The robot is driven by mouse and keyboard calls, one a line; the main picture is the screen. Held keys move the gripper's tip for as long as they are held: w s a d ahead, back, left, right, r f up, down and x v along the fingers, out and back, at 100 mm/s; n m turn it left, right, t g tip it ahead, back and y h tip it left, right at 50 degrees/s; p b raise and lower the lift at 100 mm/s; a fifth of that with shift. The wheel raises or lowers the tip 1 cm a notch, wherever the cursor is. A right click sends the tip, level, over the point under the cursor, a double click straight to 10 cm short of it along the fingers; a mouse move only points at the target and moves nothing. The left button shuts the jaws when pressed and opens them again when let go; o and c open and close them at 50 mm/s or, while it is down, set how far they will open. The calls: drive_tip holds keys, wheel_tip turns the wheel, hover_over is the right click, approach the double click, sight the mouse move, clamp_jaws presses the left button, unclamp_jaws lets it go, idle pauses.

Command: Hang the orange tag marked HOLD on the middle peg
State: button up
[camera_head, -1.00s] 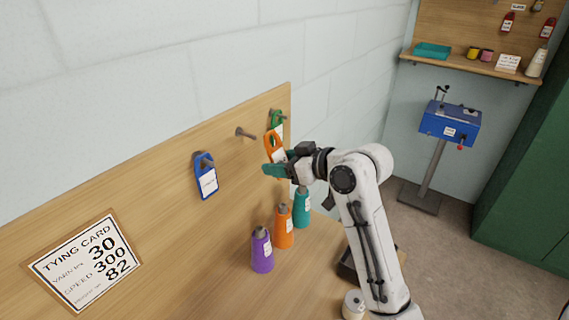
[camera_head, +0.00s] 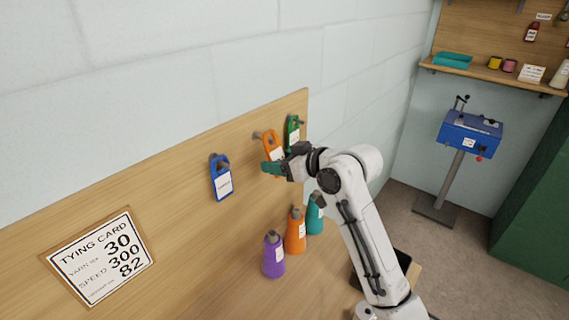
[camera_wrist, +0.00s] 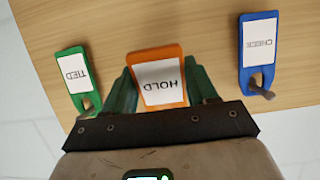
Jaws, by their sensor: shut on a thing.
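The orange HOLD tag (camera_head: 271,143) is held in my gripper (camera_head: 273,166), in front of the wooden board. In the wrist view the orange tag (camera_wrist: 159,76) sits between the two green fingers of my gripper (camera_wrist: 160,88), its white label facing the camera. In the head view the middle peg (camera_head: 257,134) shows just left of the tag's upper end, and the tag covers part of it. I cannot tell whether the peg passes through the tag's hole. In the wrist view the tag's upper end and the middle peg are hidden behind my gripper.
The blue CHECK tag (camera_head: 221,180) hangs on the left peg, and the green TIED tag (camera_head: 291,133) on the right peg. Purple (camera_head: 273,257), orange (camera_head: 295,235) and teal (camera_head: 315,217) cones stand below. A tying card (camera_head: 101,260) is at the lower left.

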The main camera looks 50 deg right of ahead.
drive_tip(key=shift+w, duration=0.75)
drive_tip(key=shift+w+a+f+b, duration=0.1)
drive_tip(key=shift+w+f+b, duration=0.25)
drive_tip(key=shift+w+f, duration=0.25)
drive_tip(key=shift+w, duration=0.1)
drive_tip(key=o, duration=0.9)
drive_tip(key=b+v, duration=0.2)
drive_tip(key=v, duration=0.8)
drive_tip(key=shift+s, duration=0.4)
